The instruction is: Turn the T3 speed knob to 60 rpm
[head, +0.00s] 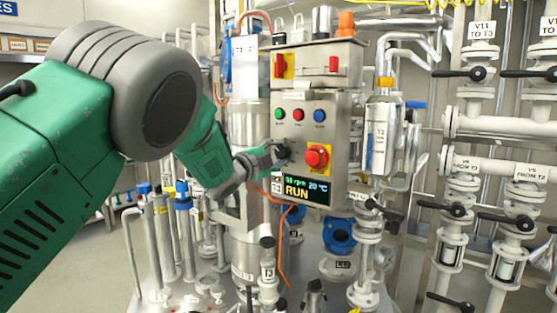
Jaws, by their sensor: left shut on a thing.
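The T3 control box (344,130) stands at the centre. Its black speed knob (284,152) sits on the left of the front face, partly hidden by my left gripper (278,154). My left gripper reaches in from the left and is shut on the knob. The display (305,191) below shows RUN, 20 °C and an rpm value that looks to be in the fifties; its last digit is too small to be sure of. My right gripper is not in view.
A red emergency button (317,157) on a yellow base sits just right of the knob. Green, red and blue buttons (298,115) are above it. Glassware and pipes crowd both sides, with valves (478,74) at right. An orange cable (284,240) hangs below.

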